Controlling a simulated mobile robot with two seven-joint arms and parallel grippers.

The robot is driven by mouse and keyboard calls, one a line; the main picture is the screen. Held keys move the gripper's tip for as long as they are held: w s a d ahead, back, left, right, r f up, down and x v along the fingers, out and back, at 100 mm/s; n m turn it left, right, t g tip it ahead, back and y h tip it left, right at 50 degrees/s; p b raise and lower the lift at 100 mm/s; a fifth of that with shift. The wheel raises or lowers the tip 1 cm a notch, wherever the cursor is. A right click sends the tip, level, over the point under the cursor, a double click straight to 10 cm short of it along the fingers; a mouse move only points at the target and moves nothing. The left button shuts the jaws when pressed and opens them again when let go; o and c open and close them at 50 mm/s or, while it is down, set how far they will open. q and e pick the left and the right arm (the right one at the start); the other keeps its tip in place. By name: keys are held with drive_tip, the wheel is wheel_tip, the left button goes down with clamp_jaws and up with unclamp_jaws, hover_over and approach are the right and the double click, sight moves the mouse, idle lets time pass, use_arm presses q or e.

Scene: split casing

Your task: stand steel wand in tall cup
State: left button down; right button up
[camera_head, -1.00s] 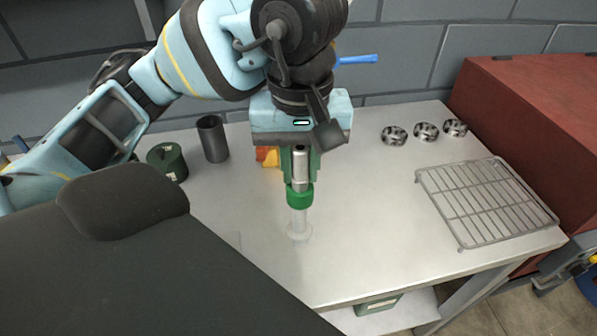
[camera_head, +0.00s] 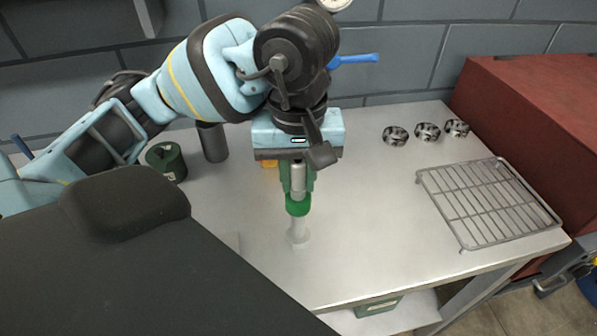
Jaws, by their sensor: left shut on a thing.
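My left gripper (camera_head: 298,178) is shut on an upright piece that I take for the steel wand (camera_head: 298,181). It has a silver shaft, a bright green collar, and a pale lower part with a flared end. The wand is over the middle of the table; I cannot tell whether its lower end touches the top. The tall cup (camera_head: 213,146) looks like the dark grey cylinder standing to the left, well apart from the wand. My arm covers the cup's upper rim. My right gripper is not in view.
A dark green container (camera_head: 167,162) stands left of the cup. A yellow-orange thing (camera_head: 269,163) is partly hidden behind my gripper. Several metal rings (camera_head: 427,132) lie at the back right. A wire rack (camera_head: 488,203) lies at the right, near a red cabinet (camera_head: 535,130). The table between is clear.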

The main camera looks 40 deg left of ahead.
use_arm(q)
drive_tip(key=c, duration=1.3)
unclamp_jaws()
drive_tip(key=shift+o, duration=0.2)
drive_tip(key=shift+r, duration=0.3)
wheel_tip(320, 180, up, 11)
drive_tip(key=shift+p, duration=1.2)
drive_tip(key=shift+r, duration=0.35)
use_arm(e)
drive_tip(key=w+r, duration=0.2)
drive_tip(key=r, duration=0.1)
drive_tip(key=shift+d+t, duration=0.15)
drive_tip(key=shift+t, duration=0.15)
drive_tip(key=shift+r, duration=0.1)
use_arm(q)
drive_tip(key=shift+f, duration=0.1)
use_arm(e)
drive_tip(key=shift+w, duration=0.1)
